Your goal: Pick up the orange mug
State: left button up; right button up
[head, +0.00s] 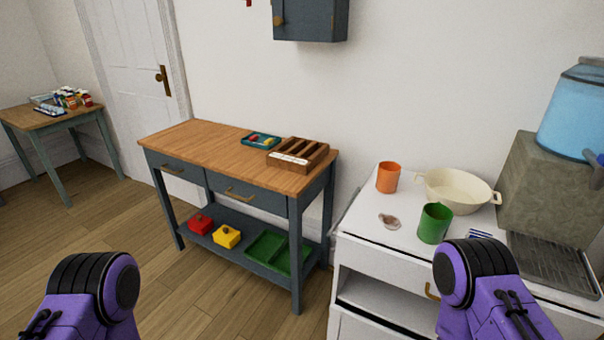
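An orange mug (388,177) stands upright on the white cabinet top (365,214), near its back left, by the wall. A green mug (434,223) stands in front of it and to the right. Purple and black parts of my two arms show at the bottom left and bottom right of the head view. Both are well short of the orange mug and apart from it. No gripper fingers show in the frame.
A cream two-handled colander or bowl (455,190) stands right of the orange mug. A small brownish item (388,221) lies in front. A stone-like block with a blue water container (573,112) is at right. A wooden-topped table (215,155) stands left, with open floor before it.

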aim_at(389, 172)
jog(key=u, duration=1.2)
jog(key=i, duration=2.4)
jog(key=z, duration=3.65)
